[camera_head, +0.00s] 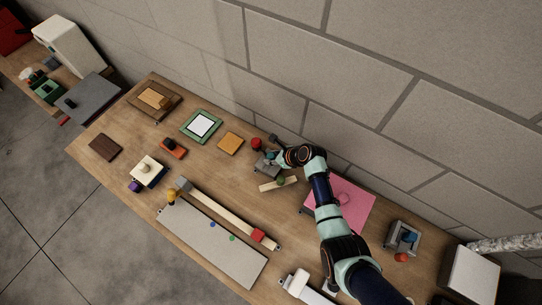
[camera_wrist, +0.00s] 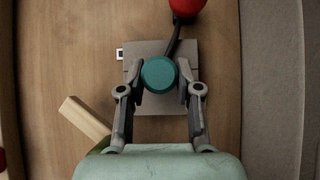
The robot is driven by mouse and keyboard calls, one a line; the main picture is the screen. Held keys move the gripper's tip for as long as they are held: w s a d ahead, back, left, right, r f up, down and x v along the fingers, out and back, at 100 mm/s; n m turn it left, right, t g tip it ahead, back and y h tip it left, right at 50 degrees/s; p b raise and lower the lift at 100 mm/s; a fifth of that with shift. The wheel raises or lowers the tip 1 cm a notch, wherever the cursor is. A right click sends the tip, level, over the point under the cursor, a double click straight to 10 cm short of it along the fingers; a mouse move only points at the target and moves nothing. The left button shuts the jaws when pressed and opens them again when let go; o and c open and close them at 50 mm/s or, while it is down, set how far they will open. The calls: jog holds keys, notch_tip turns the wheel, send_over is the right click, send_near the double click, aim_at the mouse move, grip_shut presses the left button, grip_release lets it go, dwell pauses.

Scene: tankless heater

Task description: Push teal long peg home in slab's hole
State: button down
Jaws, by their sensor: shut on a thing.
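The teal peg (camera_wrist: 159,75) shows its round top in the wrist view, between the two fingers of my gripper (camera_wrist: 158,80). My gripper is shut on it from both sides. The grey slab (camera_wrist: 150,107) lies directly below, with the peg over its middle. The hole is hidden under the peg, so I cannot tell how deep the peg sits. In the head view, the slab (camera_head: 264,168) lies near the wall side of the table, and my gripper (camera_head: 277,157) is over it, partly hidden by my wrist.
A red knob (camera_wrist: 187,5) with a dark stem is close beyond the slab. A pale wood bar (camera_wrist: 86,117) and a green piece (camera_wrist: 99,146) lie at the near left. A pink mat (camera_head: 354,199) lies to the right. The block wall (camera_head: 360,80) runs close behind.

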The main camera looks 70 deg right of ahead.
jog(key=shift+f, duration=0.1)
jog(key=c, duration=0.7)
grip_release()
jog(key=v, duration=1.2)
jog(key=shift+a, duration=0.1)
